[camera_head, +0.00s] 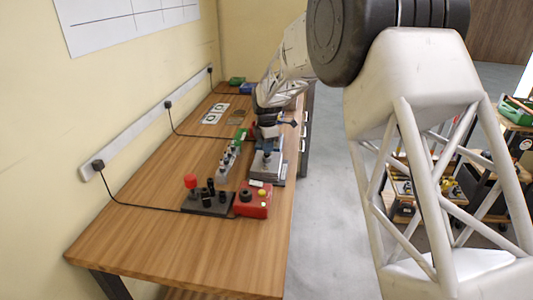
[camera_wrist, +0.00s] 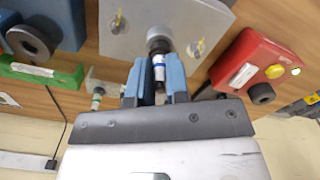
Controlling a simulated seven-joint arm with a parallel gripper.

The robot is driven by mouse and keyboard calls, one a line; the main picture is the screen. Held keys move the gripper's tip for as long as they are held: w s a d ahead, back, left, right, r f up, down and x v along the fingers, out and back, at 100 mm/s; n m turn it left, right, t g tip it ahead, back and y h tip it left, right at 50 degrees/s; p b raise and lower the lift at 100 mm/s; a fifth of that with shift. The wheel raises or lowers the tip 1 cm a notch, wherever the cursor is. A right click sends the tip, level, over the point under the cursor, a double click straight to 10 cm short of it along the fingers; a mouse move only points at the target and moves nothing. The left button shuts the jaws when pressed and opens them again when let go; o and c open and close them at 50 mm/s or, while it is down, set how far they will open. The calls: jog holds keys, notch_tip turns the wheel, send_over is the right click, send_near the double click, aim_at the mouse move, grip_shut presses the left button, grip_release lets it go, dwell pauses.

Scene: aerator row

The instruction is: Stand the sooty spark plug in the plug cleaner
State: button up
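My gripper (camera_wrist: 157,82) has two blue fingers, close together on either side of a spark plug (camera_wrist: 158,68). The plug has a white body with a blue band and a dark collar at its far end. The fingers appear shut on it. The collar is over a grey metal block (camera_wrist: 130,42); I cannot tell whether the plug is seated in it or just above. Soot is not clear at this size. In the head view my gripper (camera_head: 267,150) points down over the grey block (camera_head: 258,180), hiding the plug. I cannot tell for certain which fixture is the plug cleaner.
A red box (camera_head: 246,208) with a black knob and a yellow button stands near the block. Beside it is a black base (camera_head: 198,209) with upright posts. A row of small grey fittings (camera_head: 227,160) stands left of my gripper. The near wooden tabletop (camera_head: 170,255) is clear.

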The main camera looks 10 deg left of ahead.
grip_shut()
jog(key=shift+r, duration=0.15)
jog(key=shift+r, duration=1.35)
jog(key=shift+s, duration=0.15)
jog(key=s+a+r, duration=0.1)
jog(key=s+r, duration=0.1)
jog(key=s, duration=0.8)
jog(key=s+a+r+m, duration=0.1)
jog(key=s+a+r, duration=0.1)
jog(key=s, duration=0.9)
jog(key=shift+s+a+r, duration=0.2)
jog(key=shift+a+r, duration=0.05)
jog(key=shift+r, duration=0.35)
